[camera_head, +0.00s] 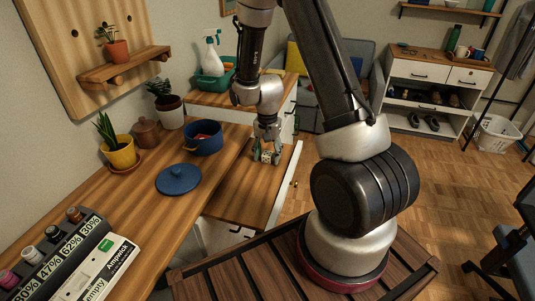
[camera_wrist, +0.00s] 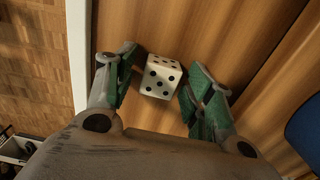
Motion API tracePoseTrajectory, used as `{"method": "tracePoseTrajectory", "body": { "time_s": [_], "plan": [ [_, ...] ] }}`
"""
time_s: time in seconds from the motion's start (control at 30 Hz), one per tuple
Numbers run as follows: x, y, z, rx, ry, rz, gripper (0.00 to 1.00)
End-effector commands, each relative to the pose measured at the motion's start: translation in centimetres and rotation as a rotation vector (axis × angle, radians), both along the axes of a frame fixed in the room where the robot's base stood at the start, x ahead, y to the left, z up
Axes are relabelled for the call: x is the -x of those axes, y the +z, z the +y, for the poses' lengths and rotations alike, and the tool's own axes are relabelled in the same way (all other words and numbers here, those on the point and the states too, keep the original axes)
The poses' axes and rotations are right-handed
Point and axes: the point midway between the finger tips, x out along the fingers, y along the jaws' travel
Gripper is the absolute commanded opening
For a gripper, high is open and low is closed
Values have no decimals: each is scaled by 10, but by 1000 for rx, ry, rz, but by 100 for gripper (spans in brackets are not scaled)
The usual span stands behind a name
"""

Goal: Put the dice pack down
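The dice pack (camera_wrist: 160,77) is a white cube with black pips. In the wrist view it lies between the two green-padded fingers of my gripper (camera_wrist: 163,85), with a narrow strip of wood showing on each side of it. The fingers look open around it and not pressed on it. In the head view the dice pack (camera_head: 266,157) is small between the fingertips of my gripper (camera_head: 266,155), low over the wooden surface of the pulled-out drawer (camera_head: 245,195). Whether it touches that surface is hard to tell.
A blue pot (camera_head: 204,140) and its blue lid (camera_head: 178,180) stand on the desk left of my gripper. A yellow plant pot (camera_head: 121,155) is farther left. A labelled rack (camera_head: 60,250) sits at the front left. The drawer surface in front of my gripper is clear.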

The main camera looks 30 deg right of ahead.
Motion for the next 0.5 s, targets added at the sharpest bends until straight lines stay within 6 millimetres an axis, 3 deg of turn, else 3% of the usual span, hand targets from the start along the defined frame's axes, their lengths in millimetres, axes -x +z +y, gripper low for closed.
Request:
{"method": "tracePoseTrajectory", "body": {
  "time_s": [0.27, 0.5],
  "plan": [
    [0, 6, 0, 0, 0, -1, 53],
    [-1, 52, 0, 0, 0, -6, 53]
  ]
}}
